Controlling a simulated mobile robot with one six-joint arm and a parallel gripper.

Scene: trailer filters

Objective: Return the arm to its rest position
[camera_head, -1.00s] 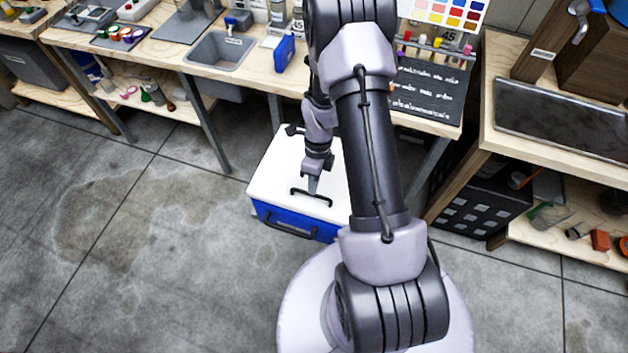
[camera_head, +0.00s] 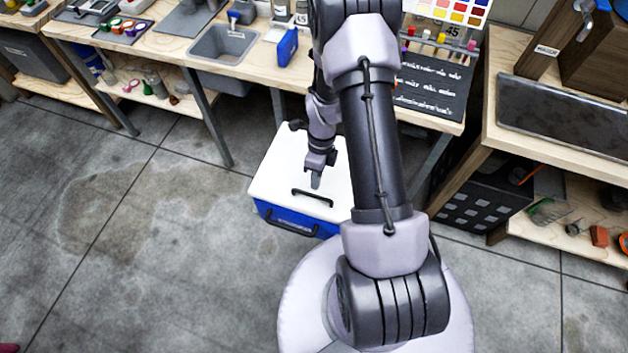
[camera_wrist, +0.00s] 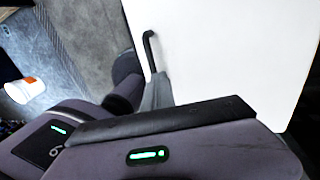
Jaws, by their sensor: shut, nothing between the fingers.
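My gripper (camera_head: 316,181) points down over the white lid of a blue cooler (camera_head: 285,218) on the floor. It is shut and empty. Its fingertips appear just beyond the black handle (camera_head: 312,197) on the lid, and I cannot tell how high above the lid they are. The wrist view shows the fingers (camera_wrist: 157,92) close beside the handle (camera_wrist: 149,48) in the picture, over the white lid (camera_wrist: 225,60). My upper arm hides the cooler's right part in the head view.
A workbench (camera_head: 170,48) with a grey bin (camera_head: 222,44) and a blue container (camera_head: 288,47) stands behind the cooler. A second bench with a dark tray (camera_head: 560,115) stands at right, with a black crate (camera_head: 475,205) beneath. The floor at left is clear.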

